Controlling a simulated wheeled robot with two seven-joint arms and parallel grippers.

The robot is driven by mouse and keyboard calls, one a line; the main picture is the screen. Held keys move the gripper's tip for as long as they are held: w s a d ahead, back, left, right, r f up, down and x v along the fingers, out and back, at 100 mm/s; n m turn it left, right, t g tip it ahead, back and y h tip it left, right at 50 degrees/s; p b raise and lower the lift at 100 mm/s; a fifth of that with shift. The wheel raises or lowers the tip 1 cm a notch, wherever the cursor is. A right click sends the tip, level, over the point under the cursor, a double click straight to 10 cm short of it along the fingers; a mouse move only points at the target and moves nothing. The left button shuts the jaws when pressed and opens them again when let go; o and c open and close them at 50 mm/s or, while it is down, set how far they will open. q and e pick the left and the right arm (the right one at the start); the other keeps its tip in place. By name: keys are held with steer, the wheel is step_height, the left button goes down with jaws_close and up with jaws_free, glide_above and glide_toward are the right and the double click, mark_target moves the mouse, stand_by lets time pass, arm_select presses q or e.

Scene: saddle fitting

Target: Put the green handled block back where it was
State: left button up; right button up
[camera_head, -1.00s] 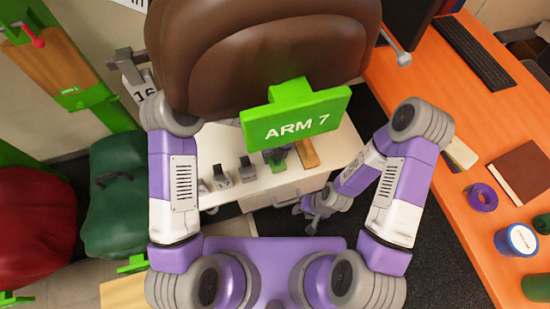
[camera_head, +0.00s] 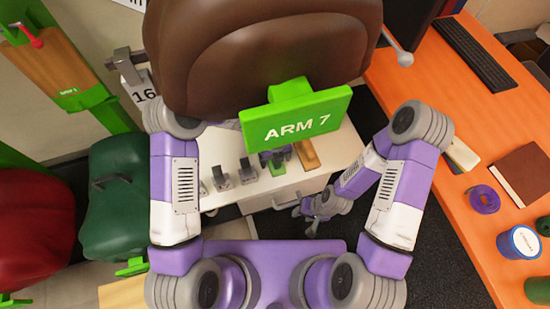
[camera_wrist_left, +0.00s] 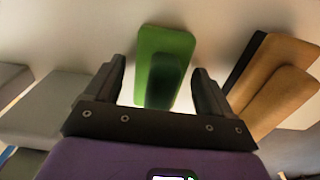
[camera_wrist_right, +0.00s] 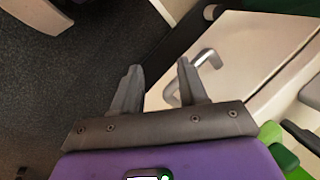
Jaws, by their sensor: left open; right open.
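The green handled block (camera_head: 279,169) rests on the white cabinet top (camera_head: 240,195), between a grey block and a tan wooden block. In the left wrist view the block (camera_wrist_left: 180,45) lies ahead, its dark green handle (camera_wrist_left: 163,80) pointing toward the jaws. My left gripper (camera_wrist_left: 160,75) is open, with one finger on each side of the handle; I cannot tell if they touch it. In the head view it is mostly hidden behind the ARM 7 sign. My right gripper (camera_head: 311,218) is open and empty, low beside the cabinet front; it also shows in the right wrist view (camera_wrist_right: 158,68).
Grey handled blocks (camera_head: 221,178) stand left of the green block, the tan block (camera_head: 307,154) right. A brown saddle (camera_head: 265,50) and ARM 7 sign (camera_head: 295,117) overhang the cabinet. The cabinet handle (camera_wrist_right: 208,60) is near my right gripper. An orange desk (camera_head: 450,110) is at right.

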arm_select(q)
step_height(320, 180, up, 8)
steer(key=p, duration=0.3)
steer(key=shift+f, duration=0.1)
stand_by(0.4)
